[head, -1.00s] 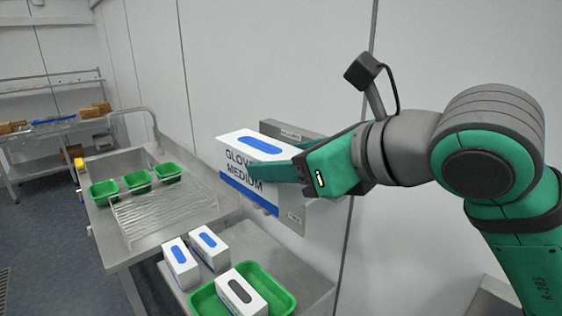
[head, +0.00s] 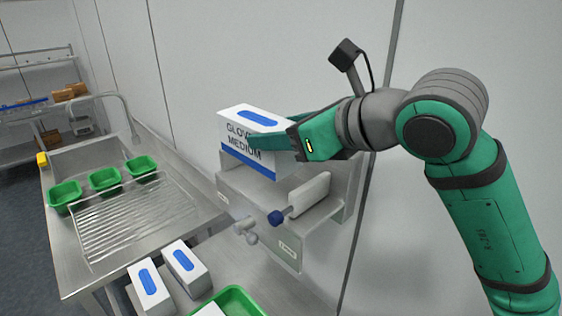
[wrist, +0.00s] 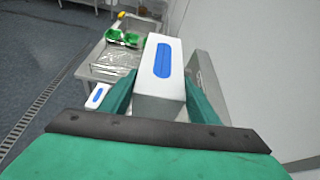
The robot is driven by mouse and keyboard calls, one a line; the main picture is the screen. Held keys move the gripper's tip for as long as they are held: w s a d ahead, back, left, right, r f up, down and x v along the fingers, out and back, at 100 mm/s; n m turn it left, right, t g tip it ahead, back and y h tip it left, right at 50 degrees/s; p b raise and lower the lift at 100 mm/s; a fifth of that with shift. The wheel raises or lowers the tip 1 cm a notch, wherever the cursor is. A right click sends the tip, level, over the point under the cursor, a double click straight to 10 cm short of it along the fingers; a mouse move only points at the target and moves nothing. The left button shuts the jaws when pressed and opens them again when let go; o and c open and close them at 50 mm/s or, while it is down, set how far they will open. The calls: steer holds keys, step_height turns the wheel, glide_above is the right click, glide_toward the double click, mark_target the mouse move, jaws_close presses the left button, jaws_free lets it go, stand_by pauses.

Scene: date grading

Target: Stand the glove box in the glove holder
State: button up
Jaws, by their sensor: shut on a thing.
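The glove box (head: 240,137) is white with a blue band and the words GLOVES MEDIUM; a blue oval marks its top. My gripper (head: 270,132) is shut on it, one finger across its printed face. The box is upright and also shows between my fingers in the wrist view (wrist: 160,78). The glove holder (head: 240,193) is a grey metal wall unit directly below the box in the head view. I cannot tell whether the box's base touches it or sits inside it. The holder also shows at the right in the wrist view (wrist: 206,82).
Two white boxes (head: 150,289) and a green tray (head: 236,295) are below. Green tubs (head: 104,180) line the sink bench (head: 68,262) at left.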

steer(key=shift+w+d+f, duration=0.15)
steer(key=shift+w+f, duration=1.15)
steer(key=shift+f, duration=0.45)
steer(key=shift+w+d+f, duration=0.15)
steer(key=shift+w+f, duration=1.2)
steer(key=shift+f, duration=0.4)
steer(key=shift+w+d+f, duration=0.15)
steer(key=shift+w+f, duration=1.15)
steer(key=shift+f, duration=0.45)
steer(key=o, duration=1.9)
steer(key=shift+f, duration=0.1)
steer(key=v, duration=1.2)
